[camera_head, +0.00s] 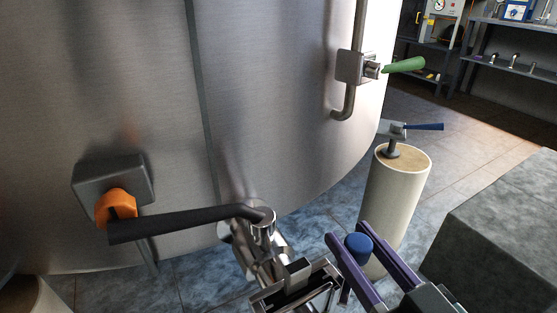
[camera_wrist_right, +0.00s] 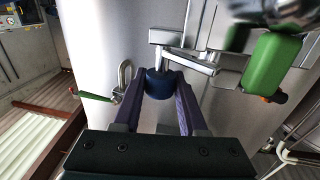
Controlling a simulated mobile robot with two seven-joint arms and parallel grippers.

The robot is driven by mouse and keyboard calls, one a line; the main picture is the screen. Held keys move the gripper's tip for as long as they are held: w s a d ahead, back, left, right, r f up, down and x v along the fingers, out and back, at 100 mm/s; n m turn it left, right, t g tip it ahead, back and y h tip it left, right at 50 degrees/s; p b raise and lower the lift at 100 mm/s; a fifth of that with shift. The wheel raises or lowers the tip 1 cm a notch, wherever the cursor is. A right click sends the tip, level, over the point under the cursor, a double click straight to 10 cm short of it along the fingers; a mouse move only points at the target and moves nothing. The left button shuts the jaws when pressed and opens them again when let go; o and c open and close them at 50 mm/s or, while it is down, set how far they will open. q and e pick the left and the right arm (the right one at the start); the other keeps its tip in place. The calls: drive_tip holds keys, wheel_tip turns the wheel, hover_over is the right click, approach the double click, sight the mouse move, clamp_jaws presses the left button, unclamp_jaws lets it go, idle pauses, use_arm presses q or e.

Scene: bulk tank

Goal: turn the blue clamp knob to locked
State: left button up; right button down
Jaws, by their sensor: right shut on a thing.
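The blue clamp knob (camera_head: 358,246) is a short round cap in the lower middle of the head view. It also shows in the wrist view (camera_wrist_right: 158,85), beside a grey metal clamp frame (camera_wrist_right: 192,60). My right gripper (camera_head: 349,236) has purple fingers, one on each side of the knob. In the wrist view the fingers (camera_wrist_right: 159,88) are shut on it. The locked mark is not visible, so I cannot tell the knob's setting. My left gripper is not in view.
A large steel tank (camera_head: 270,90) fills the back. A black lever (camera_head: 180,223) crosses left of the clamp, near an orange knob (camera_head: 115,207). A green-handled valve (camera_head: 404,65) is on the tank. A pale cylinder (camera_head: 395,195) and a dark block (camera_head: 500,235) stand right.

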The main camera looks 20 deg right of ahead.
drive_tip(key=shift+c, duration=2.3)
unclamp_jaws()
drive_tip(key=shift+s, duration=0.1)
drive_tip(key=s, duration=0.9)
drive_tip(key=shift+s+a+p, duration=0.3)
drive_tip(key=shift+s+p, duration=0.05)
drive_tip(key=shift+p, duration=0.1)
